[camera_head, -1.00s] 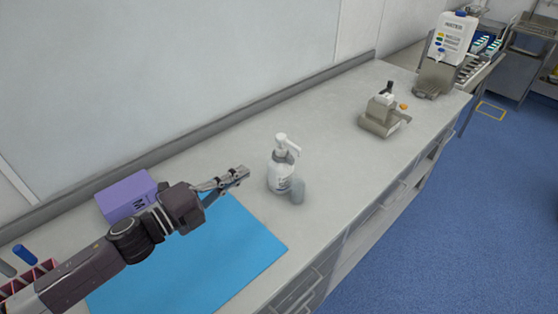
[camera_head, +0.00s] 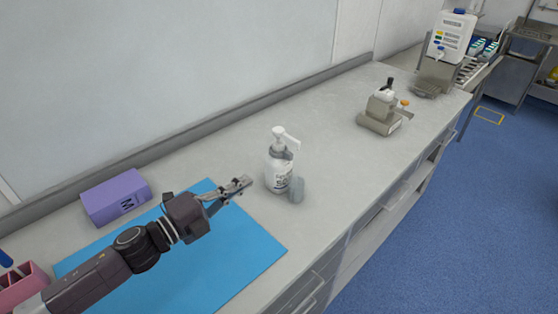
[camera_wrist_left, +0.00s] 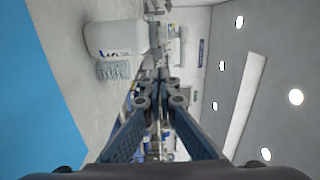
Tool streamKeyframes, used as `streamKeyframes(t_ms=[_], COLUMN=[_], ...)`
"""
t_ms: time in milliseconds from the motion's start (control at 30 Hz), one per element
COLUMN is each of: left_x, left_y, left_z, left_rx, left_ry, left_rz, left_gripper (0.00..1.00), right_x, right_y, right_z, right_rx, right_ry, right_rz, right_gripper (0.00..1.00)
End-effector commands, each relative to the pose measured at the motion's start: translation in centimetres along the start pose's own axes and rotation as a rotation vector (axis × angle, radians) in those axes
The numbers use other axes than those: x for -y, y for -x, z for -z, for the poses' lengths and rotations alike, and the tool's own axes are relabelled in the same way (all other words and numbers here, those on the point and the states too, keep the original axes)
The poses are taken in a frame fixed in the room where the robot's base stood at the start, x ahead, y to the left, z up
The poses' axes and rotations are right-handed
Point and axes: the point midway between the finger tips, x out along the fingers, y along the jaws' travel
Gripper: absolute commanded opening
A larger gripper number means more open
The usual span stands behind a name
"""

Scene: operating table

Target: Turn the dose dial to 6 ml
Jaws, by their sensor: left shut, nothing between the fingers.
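A white pump bottle (camera_head: 279,176) with a nozzle on top stands upright on the counter. A grey ridged piece (camera_head: 296,189) sits at its lower right. It may be the dose dial, but I cannot read any scale or setting on it. My left gripper (camera_head: 244,184) is shut and empty, apart from the bottle on its left side, above the blue mat. In the left wrist view, the shut fingertips (camera_wrist_left: 161,82) point past the bottle (camera_wrist_left: 115,38), which shows sideways with the ridged piece (camera_wrist_left: 116,69) beside it. My right gripper is not in view.
A purple box (camera_head: 115,198) lies behind my left arm, and a pink container (camera_head: 22,286) is at the lower left. A blue mat (camera_head: 235,255) covers the near counter. A grey-beige device (camera_head: 382,113) stands farther right. The counter (camera_head: 330,160) between bottle and device is clear.

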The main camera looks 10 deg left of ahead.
Motion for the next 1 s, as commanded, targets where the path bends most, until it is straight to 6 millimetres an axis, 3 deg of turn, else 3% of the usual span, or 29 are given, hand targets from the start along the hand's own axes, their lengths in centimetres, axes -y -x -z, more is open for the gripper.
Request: streamKeyframes(t_ms=[700,1000], left_x=[0.5,0.1], left_y=[-10.4,-12.3], left_z=[0.1,0.0], left_rx=[0.0,0.0], left_ry=[0.0,-0.001], left_rz=[0.002,0.0], left_gripper=[0.0,0.0], right_x=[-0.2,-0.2], right_y=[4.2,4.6], right_z=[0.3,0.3], right_rx=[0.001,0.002], right_ry=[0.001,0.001], right_rz=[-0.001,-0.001], right_gripper=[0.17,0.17])
